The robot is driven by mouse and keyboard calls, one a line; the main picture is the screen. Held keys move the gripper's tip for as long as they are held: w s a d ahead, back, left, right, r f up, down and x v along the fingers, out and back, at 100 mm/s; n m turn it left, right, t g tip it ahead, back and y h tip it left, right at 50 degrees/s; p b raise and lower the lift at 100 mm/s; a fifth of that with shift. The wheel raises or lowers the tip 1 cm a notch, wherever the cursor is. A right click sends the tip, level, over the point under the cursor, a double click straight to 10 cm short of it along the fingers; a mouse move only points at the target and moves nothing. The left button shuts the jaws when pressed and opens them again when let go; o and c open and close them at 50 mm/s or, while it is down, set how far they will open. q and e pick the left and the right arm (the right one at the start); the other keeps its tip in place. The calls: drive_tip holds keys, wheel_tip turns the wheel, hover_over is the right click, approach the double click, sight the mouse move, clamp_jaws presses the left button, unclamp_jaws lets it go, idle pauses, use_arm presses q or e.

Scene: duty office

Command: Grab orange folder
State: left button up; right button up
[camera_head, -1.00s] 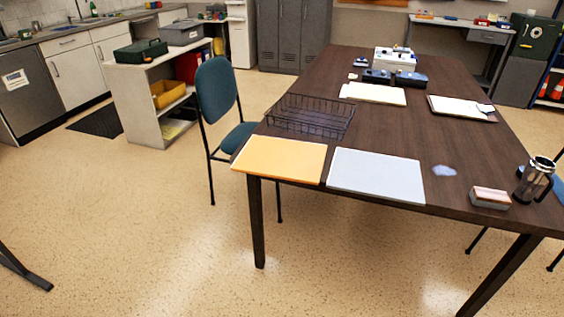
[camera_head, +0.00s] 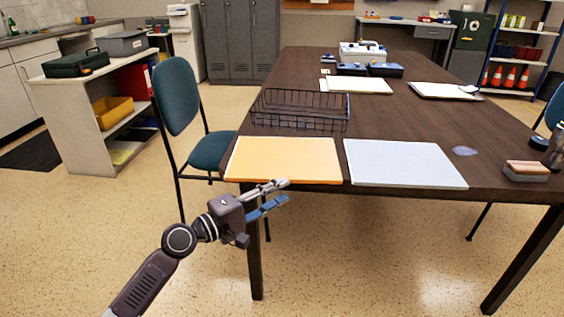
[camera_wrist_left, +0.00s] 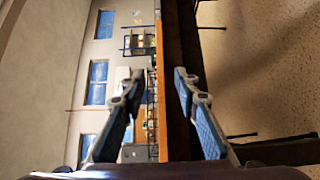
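The orange folder (camera_head: 285,158) lies flat at the near left corner of the dark table (camera_head: 400,115), its front edge about at the table's front edge. My left gripper (camera_head: 283,193) is in front of that edge, just below the folder in the head view. It is open and empty, its fingers one above the other. In the left wrist view the picture is turned sideways; an orange strip, seemingly the folder (camera_wrist_left: 161,100), runs between the spread fingers (camera_wrist_left: 160,92). I cannot tell whether either finger touches it. My right gripper is not in view.
A pale blue folder (camera_head: 403,163) lies right of the orange one. A black wire basket (camera_head: 298,112) stands behind them. A teal chair (camera_head: 176,97) is left of the table. A brush-like block (camera_head: 526,170) sits at the right. Floor in front is clear.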

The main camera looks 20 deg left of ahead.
sight(302, 181)
use_arm(q)
drive_tip(key=x, duration=0.7)
drive_tip(key=shift+w+d, duration=0.2)
drive_tip(key=shift+d, duration=0.15)
drive_tip(key=shift+c, duration=0.3)
clamp_jaws()
drive_tip(key=shift+f, duration=0.1)
drive_tip(key=shift+a, duration=0.1)
